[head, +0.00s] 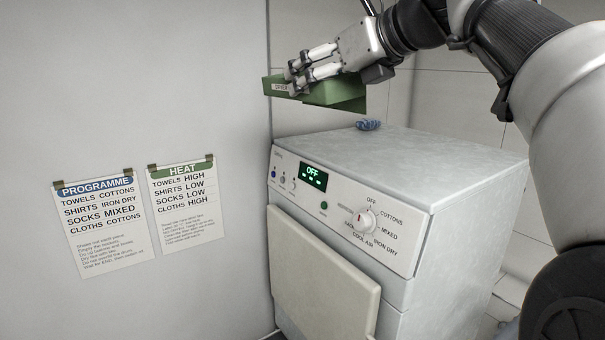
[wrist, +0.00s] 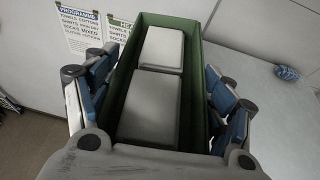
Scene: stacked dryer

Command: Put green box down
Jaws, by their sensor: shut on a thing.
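The green box (head: 337,92) is held in the air above the back left of the white dryer's top. My gripper (head: 300,75) is shut on it, with fingers on its two long sides. In the wrist view the open-topped green box (wrist: 192,88) lies between my fingers and holds two grey blocks (wrist: 150,100). A small pale label shows on its near side in the head view. The underside of the box is clear of the dryer top.
The dryer (head: 430,180) has a mostly bare flat top. A small blue patterned thing (head: 368,125) lies near its back edge. The dryer display reads OFF and its front door (head: 322,275) looks slightly ajar. Two instruction sheets (head: 105,222) hang on the left wall.

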